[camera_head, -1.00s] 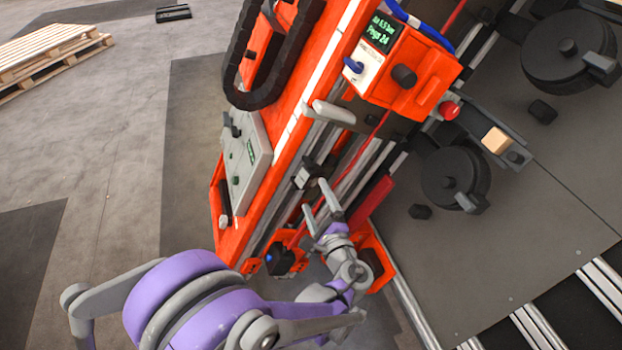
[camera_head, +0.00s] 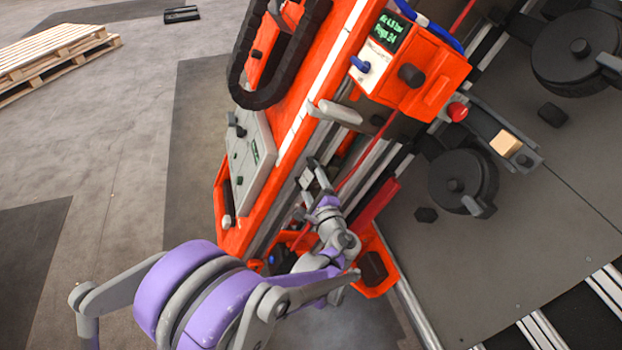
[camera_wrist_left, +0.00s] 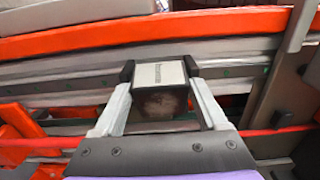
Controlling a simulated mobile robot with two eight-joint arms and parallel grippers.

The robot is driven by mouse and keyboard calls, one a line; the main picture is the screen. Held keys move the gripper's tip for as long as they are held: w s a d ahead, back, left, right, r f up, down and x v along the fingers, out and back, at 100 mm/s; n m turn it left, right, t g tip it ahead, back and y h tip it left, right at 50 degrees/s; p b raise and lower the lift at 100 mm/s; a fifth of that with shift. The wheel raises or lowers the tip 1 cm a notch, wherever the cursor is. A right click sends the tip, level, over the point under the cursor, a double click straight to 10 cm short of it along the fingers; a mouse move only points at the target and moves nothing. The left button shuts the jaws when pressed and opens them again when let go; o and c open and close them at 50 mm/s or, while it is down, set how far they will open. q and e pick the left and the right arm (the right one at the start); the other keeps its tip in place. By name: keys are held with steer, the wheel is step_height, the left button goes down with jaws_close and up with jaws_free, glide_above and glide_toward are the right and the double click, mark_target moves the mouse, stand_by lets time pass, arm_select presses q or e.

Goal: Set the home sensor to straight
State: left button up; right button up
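The home sensor appears to be the small block with a pale printed label (camera_wrist_left: 160,74), mounted on the grey rail of the orange gantry beam. It shows small in the head view (camera_head: 306,178). My left gripper (camera_head: 312,182) is at the block, its two fingers on either side of it. In the left wrist view, the left gripper (camera_wrist_left: 159,88) has its dark fingertips close beside the block. The fingers stand apart; whether they touch it is unclear. The label looks nearly square to the gripper. My right gripper is out of view.
The orange control box (camera_head: 410,70) with a display, blue knob and red button sits above on the beam. A grey panel (camera_head: 250,160) lies to the left. Black rollers (camera_head: 462,182) stand on the grey plate at right. A wooden pallet (camera_head: 50,58) is at far left.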

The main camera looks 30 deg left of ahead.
arm_select(q)
steer(key=c, duration=0.8)
steer(key=shift+s+r+m+t+h+p, duration=0.2)
steer(key=shift+m+t+h+p, duration=0.3)
steer(key=shift+m+h+p, duration=0.4)
steer(key=shift+a+m+t+h+p, duration=0.1)
steer(key=shift+m+t+h+p, duration=0.35)
steer(key=shift+h, duration=0.65)
steer(key=shift+f+m+h, duration=0.15)
steer(key=shift+m+h, duration=0.2)
steer(key=shift+h, duration=0.25)
steer(key=o, duration=1.3)
steer(key=shift+d, duration=0.2)
